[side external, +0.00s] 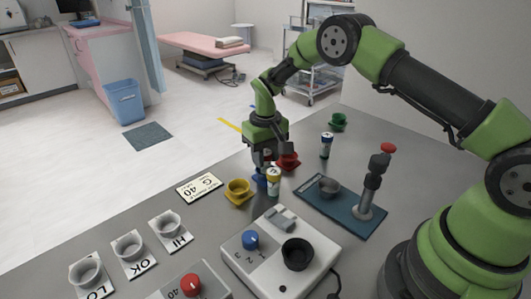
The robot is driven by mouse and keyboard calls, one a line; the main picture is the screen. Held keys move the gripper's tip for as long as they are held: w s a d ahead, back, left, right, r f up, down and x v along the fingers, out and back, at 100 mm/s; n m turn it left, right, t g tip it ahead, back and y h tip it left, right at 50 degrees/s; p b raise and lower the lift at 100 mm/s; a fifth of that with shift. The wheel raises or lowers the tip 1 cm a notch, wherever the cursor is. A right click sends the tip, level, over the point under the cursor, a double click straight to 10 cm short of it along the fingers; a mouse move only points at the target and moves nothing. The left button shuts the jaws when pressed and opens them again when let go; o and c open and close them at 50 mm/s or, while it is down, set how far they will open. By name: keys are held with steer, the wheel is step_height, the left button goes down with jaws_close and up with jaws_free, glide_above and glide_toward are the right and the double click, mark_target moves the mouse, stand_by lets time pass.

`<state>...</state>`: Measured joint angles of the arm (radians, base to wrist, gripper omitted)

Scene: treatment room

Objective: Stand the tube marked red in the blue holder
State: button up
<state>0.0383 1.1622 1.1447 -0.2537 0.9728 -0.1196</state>
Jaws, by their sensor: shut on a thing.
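My gripper (264,160) points down over the blue holder (259,180), just left of the red holder (289,161). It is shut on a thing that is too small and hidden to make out. The blue holder is partly covered by a white tube with a yellow mark (273,182), which is upright in front of it. I cannot tell whether the held thing touches the blue holder. No red mark on a tube shows clearly. Another white tube with a dark blue mark (326,146) is upright farther right.
A yellow holder (238,191) is at left and a green holder (338,122) at the back. A blue tray (318,203) carries a bowl and a red-topped stand (373,184). A white control box (280,255) is in front. Labelled cups (130,246) line the left.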

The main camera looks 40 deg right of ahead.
steer(key=shift+f, duration=0.15)
steer(key=o, duration=0.7)
steer(key=shift+r, duration=5.45)
step_height(320, 180, up, 9)
steer(key=t, duration=0.2)
glide_above(266, 152)
steer(key=s+a, duration=0.1)
steer(key=s, duration=0.3)
steer(key=s+a+r+m+t+y, duration=0.1)
steer(key=s+a+r, duration=0.1)
steer(key=s+r, duration=0.45)
steer(key=s+a+m+t+y, duration=0.1)
steer(key=s+t, duration=0.3)
steer(key=s, duration=1.2)
steer(key=shift+s+a+r, duration=0.15)
steer(key=shift+r, duration=0.05)
